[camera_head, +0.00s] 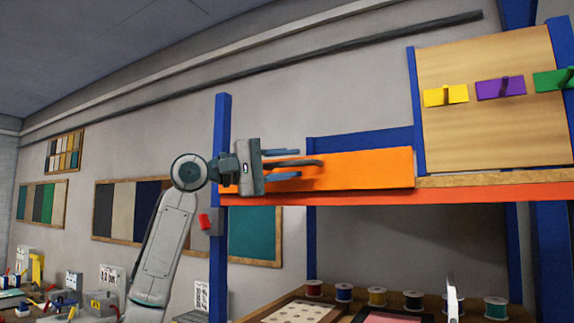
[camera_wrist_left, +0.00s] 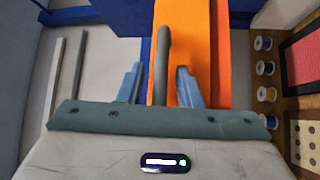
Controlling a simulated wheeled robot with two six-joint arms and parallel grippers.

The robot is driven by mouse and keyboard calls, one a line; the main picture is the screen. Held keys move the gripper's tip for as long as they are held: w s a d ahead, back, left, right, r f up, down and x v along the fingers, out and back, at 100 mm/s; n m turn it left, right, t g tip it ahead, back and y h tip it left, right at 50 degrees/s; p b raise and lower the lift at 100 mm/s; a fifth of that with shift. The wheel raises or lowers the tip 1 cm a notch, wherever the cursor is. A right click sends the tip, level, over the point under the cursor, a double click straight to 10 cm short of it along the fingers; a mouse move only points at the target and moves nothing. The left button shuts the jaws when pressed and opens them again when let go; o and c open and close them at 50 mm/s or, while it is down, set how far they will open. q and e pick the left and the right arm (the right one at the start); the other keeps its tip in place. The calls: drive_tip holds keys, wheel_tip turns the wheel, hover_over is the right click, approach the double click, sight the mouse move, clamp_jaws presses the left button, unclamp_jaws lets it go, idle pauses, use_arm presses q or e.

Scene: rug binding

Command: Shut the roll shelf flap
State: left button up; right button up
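The roll shelf flap (camera_head: 370,168) is a flat orange panel along the front of the shelf bay, with a dark grey bar handle (camera_head: 312,162). The blue back of the bay (camera_head: 375,140) shows above it. I cannot tell the flap's exact angle. My left gripper (camera_head: 297,166) is at the flap's left end, its fingers pointing right. In the left wrist view, the handle (camera_wrist_left: 162,60) stands between the spread fingers (camera_wrist_left: 159,88), with gaps on both sides, and the orange flap (camera_wrist_left: 205,45) lies behind. My right gripper is not seen.
A blue post (camera_head: 221,130) stands behind my left wrist. A wooden board (camera_head: 490,130) with yellow, purple and green tags is right of the flap. Below the orange shelf edge (camera_head: 480,192), several thread spools (camera_head: 413,300) stand on a wooden surface. A thin white object (camera_head: 452,295) is nearby.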

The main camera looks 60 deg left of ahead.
use_arm(q)
drive_tip(key=shift+s+a+f+b, duration=0.15)
drive_tip(key=shift+s+b, duration=0.2)
drive_tip(key=shift+s, duration=0.15)
drive_tip(key=b+v, duration=0.3)
drive_tip(key=v, duration=0.6)
drive_tip(key=shift+s, duration=0.45)
